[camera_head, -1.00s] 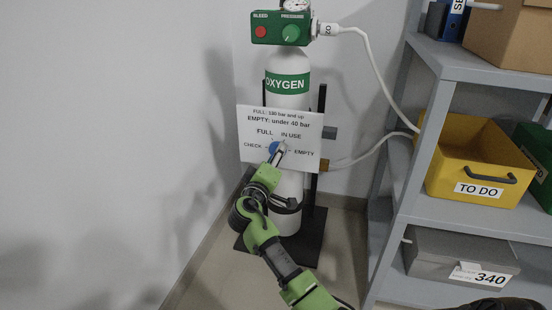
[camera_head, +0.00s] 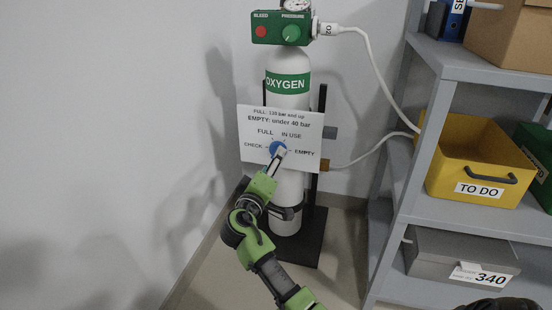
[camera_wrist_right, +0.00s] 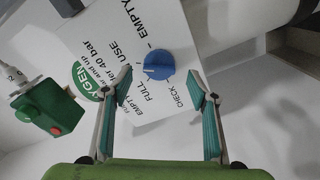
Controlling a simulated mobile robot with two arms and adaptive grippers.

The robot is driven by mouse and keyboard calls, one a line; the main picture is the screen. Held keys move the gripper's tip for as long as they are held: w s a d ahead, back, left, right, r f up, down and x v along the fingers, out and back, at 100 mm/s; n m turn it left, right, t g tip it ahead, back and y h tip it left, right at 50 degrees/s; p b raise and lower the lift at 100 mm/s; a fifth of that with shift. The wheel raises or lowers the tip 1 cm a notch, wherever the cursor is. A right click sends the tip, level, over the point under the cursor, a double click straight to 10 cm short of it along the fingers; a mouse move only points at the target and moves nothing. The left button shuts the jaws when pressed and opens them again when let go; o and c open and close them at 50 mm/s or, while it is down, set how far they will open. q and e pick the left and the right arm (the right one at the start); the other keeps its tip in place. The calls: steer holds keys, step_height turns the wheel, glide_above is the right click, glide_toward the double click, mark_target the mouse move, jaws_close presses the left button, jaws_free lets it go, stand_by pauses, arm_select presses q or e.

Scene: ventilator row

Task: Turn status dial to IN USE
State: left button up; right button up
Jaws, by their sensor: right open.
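The blue status dial (camera_head: 277,148) sits on a white sign (camera_head: 255,162) in front of the oxygen cylinder (camera_head: 288,225). The labels CHECK, FULL, IN USE and EMPTY run around it. In the right wrist view the dial (camera_wrist_right: 158,64) carries a pale mark on its left side, toward the FULL and IN USE labels; I cannot tell exactly which it points at. My left gripper is not in view.
A green regulator box (camera_head: 278,28) with a red button and green knob tops the cylinder. A white hose (camera_head: 372,62) runs right. A grey shelf (camera_head: 425,205) on the right holds a yellow TO DO bin (camera_head: 450,160). Bare wall lies left.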

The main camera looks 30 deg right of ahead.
steer(key=v, duration=0.8)
